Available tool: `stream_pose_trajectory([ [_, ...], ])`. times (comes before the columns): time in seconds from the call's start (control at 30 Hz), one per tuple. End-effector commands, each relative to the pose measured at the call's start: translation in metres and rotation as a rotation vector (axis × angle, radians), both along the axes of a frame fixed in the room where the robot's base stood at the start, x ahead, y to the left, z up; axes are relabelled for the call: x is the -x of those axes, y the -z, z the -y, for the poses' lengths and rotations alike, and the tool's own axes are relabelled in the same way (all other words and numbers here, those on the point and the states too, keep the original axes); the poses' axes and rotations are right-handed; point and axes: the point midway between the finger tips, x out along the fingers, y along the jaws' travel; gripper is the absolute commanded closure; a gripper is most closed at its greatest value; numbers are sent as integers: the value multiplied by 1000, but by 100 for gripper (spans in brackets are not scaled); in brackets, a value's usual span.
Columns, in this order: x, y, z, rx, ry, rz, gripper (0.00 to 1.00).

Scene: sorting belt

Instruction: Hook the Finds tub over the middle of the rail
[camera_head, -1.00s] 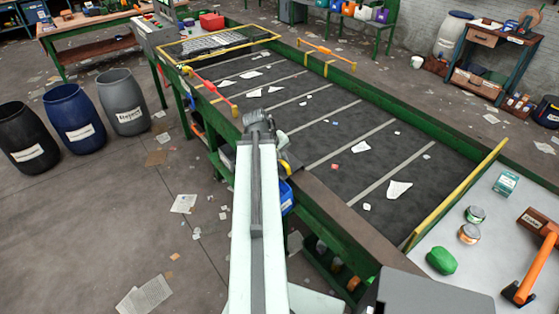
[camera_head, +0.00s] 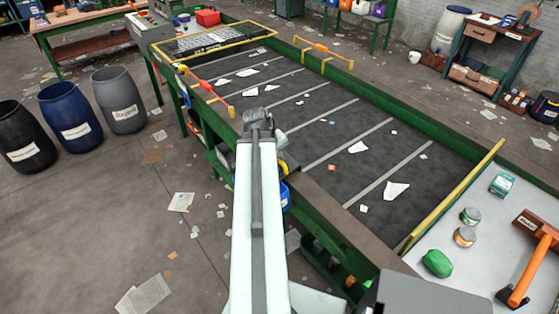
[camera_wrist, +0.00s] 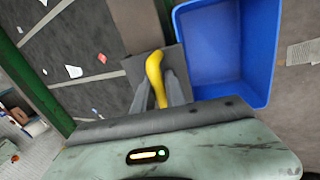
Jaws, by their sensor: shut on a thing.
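The blue tub (camera_wrist: 225,50), with a yellow hook handle (camera_wrist: 155,72), shows large at the upper right of the wrist view. My gripper (camera_wrist: 158,92) is shut on the yellow handle, its dark fingers on both sides of it. The tub hangs beside the belt's near edge. In the head view only a small blue part of the tub (camera_head: 285,194) shows, to the right of my arm; no label on it is readable. The brown near-side rail (camera_head: 337,205) of the belt runs past my gripper. Whether the hook touches the rail cannot be told.
The dark belt (camera_head: 310,140) carries white scraps. A grey table (camera_head: 460,285) at the lower right holds tins, a green lump and an orange hammer (camera_head: 533,255). Barrels (camera_head: 70,125) stand at the left. The floor left of the belt is open, with scattered paper.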

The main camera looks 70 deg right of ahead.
Motion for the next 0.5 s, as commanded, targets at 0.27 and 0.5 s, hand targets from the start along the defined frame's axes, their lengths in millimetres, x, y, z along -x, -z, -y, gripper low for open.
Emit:
stream_pose_trajectory([
  [0.27,-2,-26,2,14,-12,-14,100],
  [0.5,2,-38,3,11,-7,-15,100],
])
